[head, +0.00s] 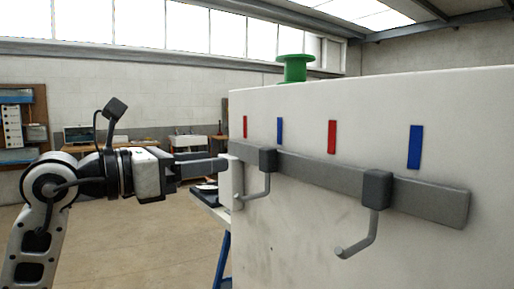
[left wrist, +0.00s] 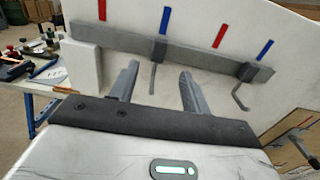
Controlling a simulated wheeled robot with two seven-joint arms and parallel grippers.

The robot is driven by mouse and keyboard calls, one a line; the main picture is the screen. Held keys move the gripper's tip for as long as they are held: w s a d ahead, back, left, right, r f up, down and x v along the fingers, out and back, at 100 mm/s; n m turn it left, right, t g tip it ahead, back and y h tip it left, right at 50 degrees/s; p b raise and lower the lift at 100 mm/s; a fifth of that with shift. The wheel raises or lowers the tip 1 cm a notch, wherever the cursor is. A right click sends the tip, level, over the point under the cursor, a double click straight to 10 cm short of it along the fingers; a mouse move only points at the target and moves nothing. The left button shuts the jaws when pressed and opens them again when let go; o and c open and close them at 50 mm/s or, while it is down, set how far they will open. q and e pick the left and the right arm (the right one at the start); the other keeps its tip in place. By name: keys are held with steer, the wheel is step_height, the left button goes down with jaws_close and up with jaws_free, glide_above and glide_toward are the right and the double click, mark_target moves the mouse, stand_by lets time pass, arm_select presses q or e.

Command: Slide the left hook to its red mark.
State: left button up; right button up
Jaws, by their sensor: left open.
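The left hook (head: 262,160) is a dark grey slider block with a bent rod, on a grey rail (head: 430,200) across a white panel. In the left wrist view the left hook (left wrist: 157,50) sits just below a blue mark (left wrist: 165,20). A red mark (left wrist: 103,28) lies to its left, another red mark (left wrist: 219,37) to its right. The right hook (head: 377,190) sits below the other blue mark (head: 415,147). My left gripper (head: 226,164) is open and empty, left of the left hook and apart from it; its fingers (left wrist: 159,68) point toward the rail.
A green spool (head: 295,68) stands on top of the white panel (head: 300,240). A blue-legged table (left wrist: 45,95) with small items stands at the left of the panel. Benches line the back wall. The floor on the left is clear.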

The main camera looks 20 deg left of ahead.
mark_target(262, 155)
arm_select(q)
steer(key=p+x, duration=0.2)
steer(key=x, duration=0.7)
steer(key=shift+w+d+r, duration=0.1)
steer(key=shift+w+d, duration=0.05)
steer(key=shift+w, duration=0.05)
steer(key=shift+w+d, duration=0.25)
steer(key=shift+w, duration=0.05)
arm_select(e)
steer(key=shift+w+d+r, duration=0.1)
steer(key=shift+d+r, duration=0.2)
steer(key=shift+r, duration=0.1)
